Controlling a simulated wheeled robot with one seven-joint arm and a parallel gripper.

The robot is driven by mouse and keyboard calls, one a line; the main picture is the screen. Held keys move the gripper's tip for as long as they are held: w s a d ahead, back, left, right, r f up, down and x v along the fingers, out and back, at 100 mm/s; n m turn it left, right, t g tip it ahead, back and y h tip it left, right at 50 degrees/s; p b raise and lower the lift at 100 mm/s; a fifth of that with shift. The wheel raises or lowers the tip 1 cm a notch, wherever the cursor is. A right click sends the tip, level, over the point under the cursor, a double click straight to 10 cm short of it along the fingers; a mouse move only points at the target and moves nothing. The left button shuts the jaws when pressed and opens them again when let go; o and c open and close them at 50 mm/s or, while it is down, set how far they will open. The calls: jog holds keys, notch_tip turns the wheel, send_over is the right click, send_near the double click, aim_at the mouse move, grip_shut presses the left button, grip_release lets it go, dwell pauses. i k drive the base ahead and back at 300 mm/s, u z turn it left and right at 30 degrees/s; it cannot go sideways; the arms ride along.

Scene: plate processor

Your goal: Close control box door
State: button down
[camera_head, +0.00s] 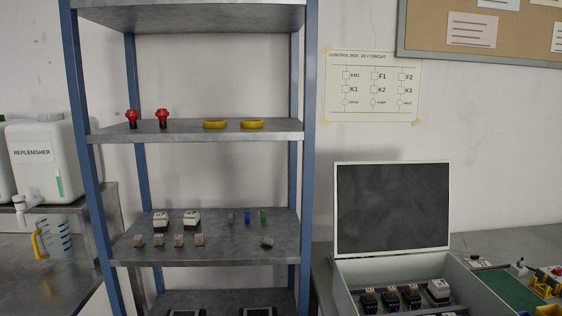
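The control box (357,275) is a light grey box on the metal bench at the lower right. Its door (392,208) stands open and upright at the back edge of the box, with a dark inner face and a pale rim. Inside the box several black components (391,298) sit in a row, with a white-topped component (438,290) at the right. The lower front of the box is cut off by the frame's bottom edge. My gripper is not in view.
A blue-posted metal shelf (195,133) stands left of the box, holding red buttons, yellow rings and small components. A green board (503,288) with small parts lies right of the box. A wall diagram (374,87) hangs above. A white jug (45,165) stands far left.

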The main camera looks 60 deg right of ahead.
aim_at(381, 208)
jog(key=z, duration=0.75)
jog(key=i, duration=0.75)
jog(key=z, duration=0.9)
